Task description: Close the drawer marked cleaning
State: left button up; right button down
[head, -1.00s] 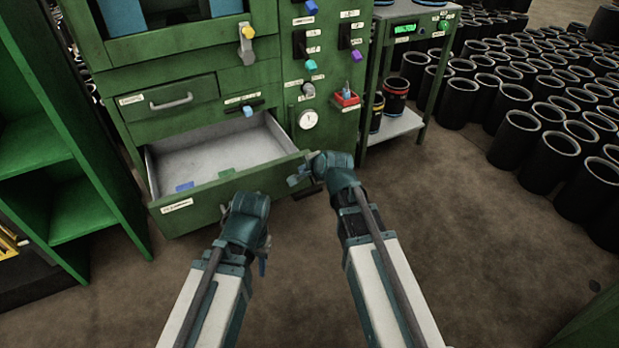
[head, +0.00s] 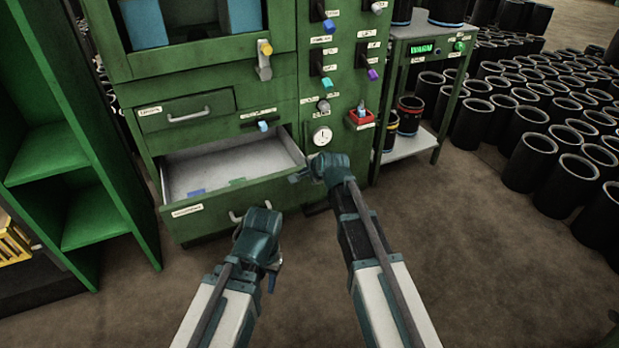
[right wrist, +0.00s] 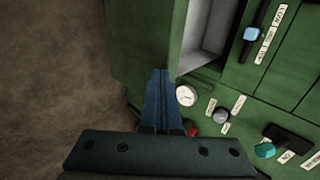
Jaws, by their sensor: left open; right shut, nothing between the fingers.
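The lower drawer (head: 215,208) of the green cabinet stands pulled out, showing its pale inside. A small white label is at the left of its front, too small to read surely; a light handle (head: 236,217) sits on the front. My left gripper (head: 273,268) is open and empty in front of the drawer, below and to the right of the handle. My right gripper (head: 299,178) is by the drawer's right front corner; I cannot tell whether it touches. In the right wrist view its fingers (right wrist: 163,98) are shut with nothing between them, near the drawer's edge.
A shut smaller drawer (head: 188,112) is above the open one. A panel with knobs, switches and a gauge (head: 321,136) is to the right. Green shelves (head: 60,160) stand at left, a trolley (head: 408,150) and many black sleeves at right. The floor in front is clear.

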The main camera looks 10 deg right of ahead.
jog(key=w+a, duration=0.4)
jog(key=w, duration=0.8)
jog(key=w+a, duration=0.4)
jog(key=w, duration=0.9)
jog(key=shift+r, duration=0.1)
